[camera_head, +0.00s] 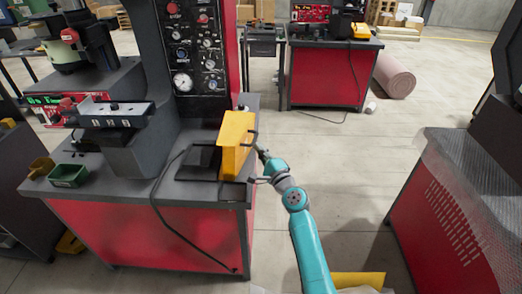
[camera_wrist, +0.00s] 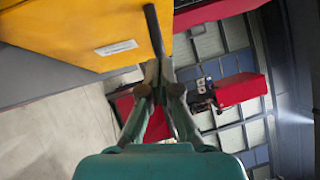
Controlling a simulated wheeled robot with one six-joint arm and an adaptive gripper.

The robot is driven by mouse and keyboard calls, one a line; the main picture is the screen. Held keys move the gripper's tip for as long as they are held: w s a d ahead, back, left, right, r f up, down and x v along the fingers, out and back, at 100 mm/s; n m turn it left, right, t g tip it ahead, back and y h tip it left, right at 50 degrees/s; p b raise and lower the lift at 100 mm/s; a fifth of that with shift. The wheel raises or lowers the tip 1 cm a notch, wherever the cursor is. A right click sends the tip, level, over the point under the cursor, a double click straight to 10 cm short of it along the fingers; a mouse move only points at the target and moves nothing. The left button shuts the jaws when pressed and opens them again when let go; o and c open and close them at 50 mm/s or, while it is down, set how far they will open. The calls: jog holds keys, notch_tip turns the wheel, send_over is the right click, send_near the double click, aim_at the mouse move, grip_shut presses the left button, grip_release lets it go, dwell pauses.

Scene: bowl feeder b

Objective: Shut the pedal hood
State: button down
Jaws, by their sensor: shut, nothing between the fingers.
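The yellow pedal hood (camera_head: 236,140) stands upright, swung up, at the right end of a grey-topped workbench. A flat black pedal base (camera_head: 204,160) lies to its left. A dark bar handle sticks out from the hood's right side. In the wrist view the hood (camera_wrist: 70,30) fills the upper left, with a white label and the dark bar (camera_wrist: 154,30) at its edge. My gripper (camera_head: 262,153) is at the hood's right side. Its shut, empty fingertips (camera_wrist: 158,72) are close to the bar's lower end; I cannot tell whether they touch.
The workbench (camera_head: 120,205) carries a machine with a gauge panel (camera_head: 195,50), a green bin (camera_head: 68,175) and a black cable. A red cabinet (camera_head: 460,200) stands at the right. Open floor (camera_head: 335,150) lies between them. Another red bench (camera_head: 325,75) is behind.

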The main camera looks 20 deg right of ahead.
aim_at(230, 140)
jog(key=shift+a+r, duration=0.1)
jog(key=shift+r, duration=0.05)
jog(key=w+a+r+n+g, duration=0.1)
jog(key=a+r+n, duration=0.1)
jog(key=a, duration=0.1)
jog(key=w+a+r+n+g, duration=0.1)
jog(key=a+r+n, duration=0.1)
jog(key=a, duration=0.1)
jog(key=w+a+r+n+g, duration=0.1)
jog(key=a+r, duration=0.1)
jog(key=a, duration=0.1)
jog(key=shift+a+r+n+g+h, duration=0.1)
jog(key=shift+r+n+g+h, duration=0.2)
jog(key=shift+n, duration=0.1)
jog(key=w+a+f+n+g+h, duration=0.1)
jog(key=w+a+f+n+h, duration=0.1)
jog(key=a, duration=0.4)
jog(key=w+a+f+n+g+h, duration=0.1)
jog(key=w+a+n+h, duration=0.1)
jog(key=a, duration=0.4)
jog(key=w+a+f+n+g+h, duration=0.2)
jog(key=a+n, duration=0.1)
jog(key=a, duration=0.4)
jog(key=shift+f+n, duration=0.3)
jog(key=shift+n, duration=0.1)
jog(key=shift+f, duration=0.15)
